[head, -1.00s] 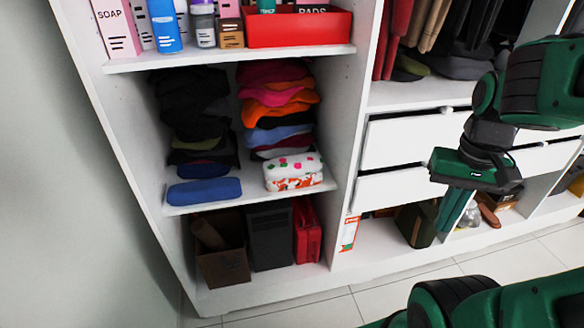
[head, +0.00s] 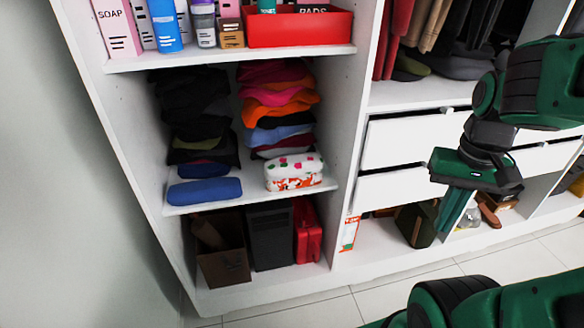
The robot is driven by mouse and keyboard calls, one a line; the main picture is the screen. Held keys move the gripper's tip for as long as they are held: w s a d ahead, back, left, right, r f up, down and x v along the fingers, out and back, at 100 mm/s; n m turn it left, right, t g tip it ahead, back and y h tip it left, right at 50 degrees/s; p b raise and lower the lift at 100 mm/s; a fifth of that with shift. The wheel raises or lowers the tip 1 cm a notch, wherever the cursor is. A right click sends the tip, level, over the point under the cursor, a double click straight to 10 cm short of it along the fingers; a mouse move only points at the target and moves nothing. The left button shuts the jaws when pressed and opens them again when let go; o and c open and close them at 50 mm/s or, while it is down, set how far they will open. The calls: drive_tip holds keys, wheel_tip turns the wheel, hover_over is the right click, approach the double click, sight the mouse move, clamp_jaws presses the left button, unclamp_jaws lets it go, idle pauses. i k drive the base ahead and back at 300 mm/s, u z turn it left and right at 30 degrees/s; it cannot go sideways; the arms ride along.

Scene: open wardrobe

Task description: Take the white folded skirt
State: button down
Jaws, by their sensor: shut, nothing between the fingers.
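A white folded cloth with red and green patches and an orange-patterned lower part (head: 293,172), the only white folded garment I make out, lies at the front right of the middle-left shelf. It is in front of the right-hand stack of folded clothes. My gripper (head: 450,212) hangs to the right of it, in front of the white drawers and apart from the cloth. Its fingers point down, shut and empty. No other thing hides the cloth's front.
A blue folded item (head: 204,191) lies left of the white cloth. Dark (head: 190,105) and coloured (head: 278,100) clothes stacks stand behind. A white upright panel (head: 352,130) separates this shelf from the drawers (head: 410,140). A brown box (head: 222,262) and red case (head: 307,232) stand below.

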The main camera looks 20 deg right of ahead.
sight(286, 167)
drive_tip(key=z, duration=0.15)
drive_tip(key=i, duration=0.2)
drive_tip(key=u, duration=1.3)
drive_tip(key=i, duration=0.35)
drive_tip(key=z, duration=0.7)
